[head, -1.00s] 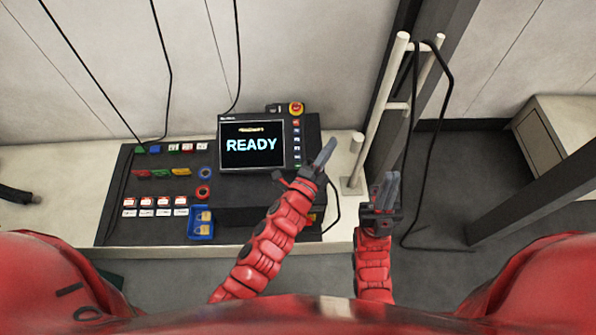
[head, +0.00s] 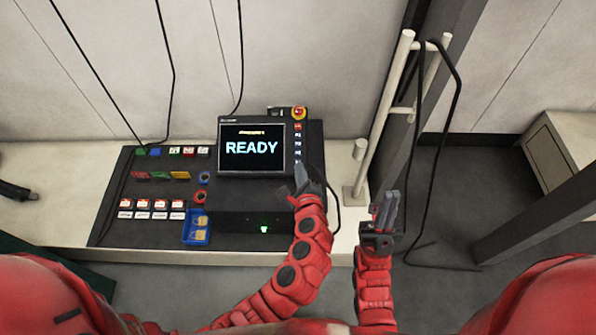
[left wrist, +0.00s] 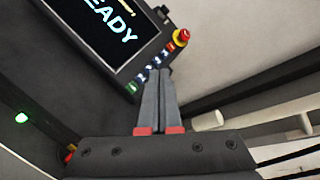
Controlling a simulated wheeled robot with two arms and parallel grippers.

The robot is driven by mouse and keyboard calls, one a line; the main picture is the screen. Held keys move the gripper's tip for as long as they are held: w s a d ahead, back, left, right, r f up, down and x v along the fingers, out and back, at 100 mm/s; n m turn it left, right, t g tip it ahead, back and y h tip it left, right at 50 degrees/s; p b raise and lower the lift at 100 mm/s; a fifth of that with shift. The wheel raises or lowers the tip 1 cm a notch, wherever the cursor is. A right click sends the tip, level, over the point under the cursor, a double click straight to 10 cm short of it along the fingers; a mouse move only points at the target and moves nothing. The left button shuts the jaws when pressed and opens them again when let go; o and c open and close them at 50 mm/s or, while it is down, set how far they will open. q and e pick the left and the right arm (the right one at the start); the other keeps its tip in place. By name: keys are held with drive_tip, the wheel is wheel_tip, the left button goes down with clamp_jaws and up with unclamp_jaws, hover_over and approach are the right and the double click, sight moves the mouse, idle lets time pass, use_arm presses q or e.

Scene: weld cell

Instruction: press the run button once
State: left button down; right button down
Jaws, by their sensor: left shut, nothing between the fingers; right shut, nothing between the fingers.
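The control panel has a dark screen (head: 251,148) reading READY, which also shows at the top of the left wrist view (left wrist: 100,25). A column of small buttons (head: 298,143) runs down its right side, under a red emergency knob (head: 299,113). A green-lit button (head: 264,229) sits on the box's front face; a green light also shows in the left wrist view (left wrist: 21,118). I cannot read which one is the run button. My left gripper (head: 303,177) is shut and empty, by the screen's lower right corner. My right gripper (head: 388,207) is shut and empty, off the bench's right end.
A black board (head: 112,215) with coloured tags and padlocks lies left of the screen, with a blue tray (head: 196,227) on it. A pale pipe post (head: 383,115) with a hanging black cable stands right of the panel.

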use_arm(q)
drive_tip(key=shift+f, duration=0.1)
drive_tip(key=shift+w+f+b, duration=0.7)
drive_tip(key=shift+f+b, duration=0.4)
drive_tip(key=shift+f, duration=0.2)
drive_tip(key=shift+w+f+b, duration=0.65)
drive_tip(key=shift+f+b, duration=0.5)
drive_tip(key=shift+f, duration=0.1)
drive_tip(key=shift+w+f+b, duration=0.7)
drive_tip(key=shift+f+b, duration=0.4)
drive_tip(key=shift+f, duration=0.2)
drive_tip(key=shift+f, duration=0.1)
drive_tip(key=shift+w+f, duration=0.2)
drive_tip(key=shift+f, duration=0.05)
drive_tip(key=shift+w+f+b, duration=0.2)
drive_tip(key=shift+f+b, duration=0.15)
drive_tip(key=shift+f, duration=0.05)
drive_tip(key=shift+r, duration=0.1)
drive_tip(key=shift+s+r+p, duration=0.45)
drive_tip(key=shift+r+p, duration=0.2)
drive_tip(key=shift+p, duration=0.25)
